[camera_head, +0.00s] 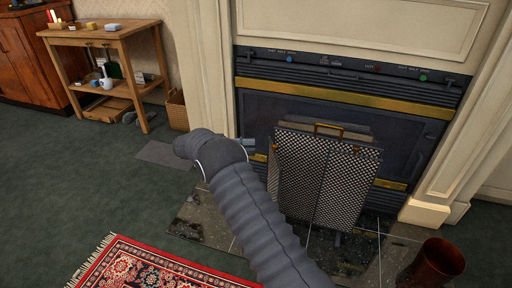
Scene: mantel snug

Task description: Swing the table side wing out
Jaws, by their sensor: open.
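A dark mesh fire screen (325,180) stands in front of the fireplace, with a brass handle (328,128) at its top. Its front shows two mesh panels side by side, meeting at an upright seam; they look folded in nearly flat. The left panel (298,170) is on the side of the wooden side table (105,42). My gripper (248,143) is just left of the screen's upper left edge, mostly hidden behind my arm's wrist. It is open and appears empty. I cannot tell whether it touches the screen. My arm hides the screen's lower left part.
The fireplace (350,75) with brass bars is close behind the screen. A dark red bucket (437,265) stands at lower right. A red patterned rug (135,268) lies at the front.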

